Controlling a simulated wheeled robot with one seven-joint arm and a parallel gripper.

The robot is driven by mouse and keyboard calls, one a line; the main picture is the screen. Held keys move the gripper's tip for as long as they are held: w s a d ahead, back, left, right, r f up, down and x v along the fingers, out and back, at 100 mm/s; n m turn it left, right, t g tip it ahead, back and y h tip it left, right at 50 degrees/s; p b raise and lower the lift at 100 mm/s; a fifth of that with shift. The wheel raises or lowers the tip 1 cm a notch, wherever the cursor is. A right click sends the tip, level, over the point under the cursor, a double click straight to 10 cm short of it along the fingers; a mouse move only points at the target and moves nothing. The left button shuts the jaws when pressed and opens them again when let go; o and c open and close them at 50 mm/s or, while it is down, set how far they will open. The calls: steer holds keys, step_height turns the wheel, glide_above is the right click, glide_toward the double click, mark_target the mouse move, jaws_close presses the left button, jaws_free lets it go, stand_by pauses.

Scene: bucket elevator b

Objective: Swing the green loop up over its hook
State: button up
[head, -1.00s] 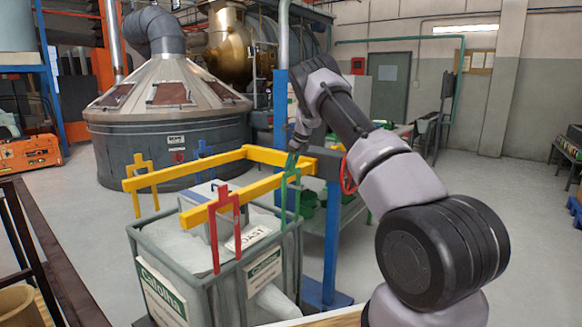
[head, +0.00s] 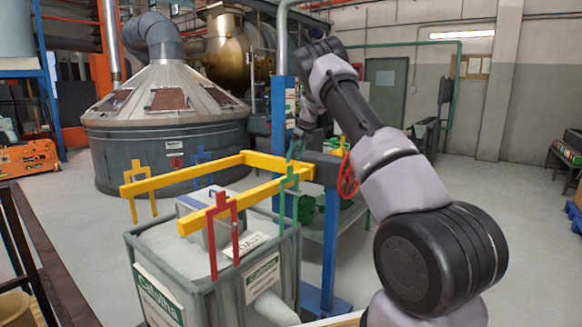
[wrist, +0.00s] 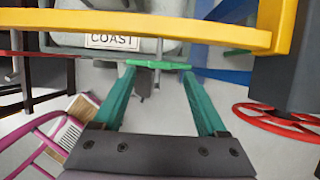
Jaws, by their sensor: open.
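The green loop (head: 289,182) is a thin bracket at the right part of the yellow frame (head: 262,187), with legs hanging toward the bin. In the wrist view a green bar (wrist: 158,65) lies crosswise at my fingertips, below the yellow beam (wrist: 150,30). I cannot make out a separate hook for the green loop.
Red (head: 222,232), yellow (head: 141,185) and blue (head: 201,160) loops sit along the same frame. A grey bin (head: 180,240) stands below it. A red handwheel (head: 347,178) is close to the right of my gripper, beside a blue post (head: 329,250).

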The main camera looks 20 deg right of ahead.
steer(key=shift+v, duration=1.35)
steer(key=shift+r, duration=0.1)
steer(key=s+a+r+n+t, duration=0.2)
steer(key=s+r+n, duration=0.8)
steer(key=s+r, duration=1.05)
steer(key=s+a+f+n+t, duration=0.1)
steer(key=s+n, duration=0.6)
steer(key=s, duration=0.8)
steer(key=s+a+f+n, duration=0.2)
steer(key=s+n, duration=0.5)
steer(key=s, duration=0.9)
steer(key=shift+s+a+f+t+h, duration=0.3)
steer(key=shift+a+f+t+h, duration=0.1)
steer(key=shift+a, duration=0.45)
